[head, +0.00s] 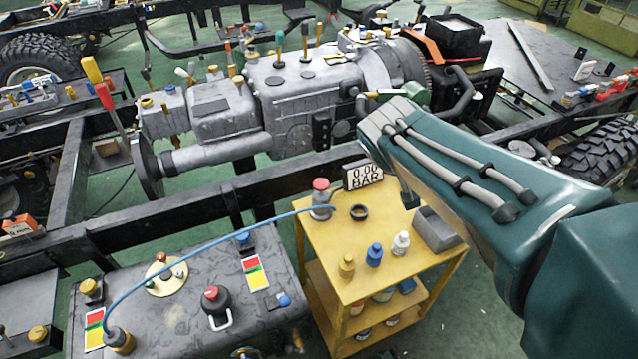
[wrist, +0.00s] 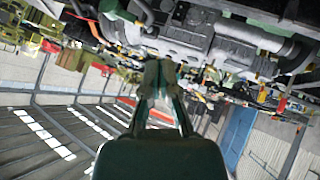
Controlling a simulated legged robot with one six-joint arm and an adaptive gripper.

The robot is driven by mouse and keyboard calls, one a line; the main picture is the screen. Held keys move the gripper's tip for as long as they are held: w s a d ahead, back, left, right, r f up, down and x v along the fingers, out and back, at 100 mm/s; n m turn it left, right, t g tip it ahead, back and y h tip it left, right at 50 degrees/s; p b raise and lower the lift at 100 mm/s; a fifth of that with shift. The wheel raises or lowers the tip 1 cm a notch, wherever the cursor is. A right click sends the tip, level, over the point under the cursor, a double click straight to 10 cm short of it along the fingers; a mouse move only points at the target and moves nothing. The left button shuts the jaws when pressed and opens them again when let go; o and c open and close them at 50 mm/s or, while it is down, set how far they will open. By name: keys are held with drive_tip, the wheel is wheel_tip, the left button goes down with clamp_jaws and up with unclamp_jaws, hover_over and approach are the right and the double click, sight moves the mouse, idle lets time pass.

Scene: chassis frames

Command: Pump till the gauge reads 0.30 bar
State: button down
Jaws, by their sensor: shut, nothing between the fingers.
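The gauge (head: 364,175) is a small dark-framed display that reads 0.00 BAR. It stands at the back of the yellow cart (head: 318,236). Beside it is a grey cylinder with a red top (head: 321,200), which looks like the pump. A thin blue hose (head: 190,252) runs from near this cylinder to a brass-and-black fitting (head: 119,340) on the dark tank. My gripper (wrist: 160,66) shows in the wrist view with its fingers together and empty, apart from the pump and gauge. In the head view my forearm hides most of it.
The cart top holds a black ring (head: 359,212), small bottles (head: 374,255) and a grey bin (head: 436,229). The dark tank (head: 190,335) carries a red-capped black part (head: 216,306). The chassis rail (head: 250,193) and grey gearbox (head: 305,100) lie behind the cart.

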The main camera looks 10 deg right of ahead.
drive_tip(key=w+d+f+n+t, duration=0.1)
drive_tip(key=w+n, duration=0.1)
drive_tip(key=w, duration=0.6)
drive_tip(key=n+g+y, duration=0.1)
drive_tip(key=n+y, duration=0.6)
drive_tip(key=n, duration=0.2)
hover_over(323, 184)
wheel_tip(323, 184, down, 17)
drive_tip(key=shift+r, duration=0.15)
drive_tip(key=shift+w, duration=0.1)
drive_tip(key=shift+f, duration=4.4)
drive_tip(key=shift+f, duration=0.15)
drive_tip(key=shift+f, duration=0.15)
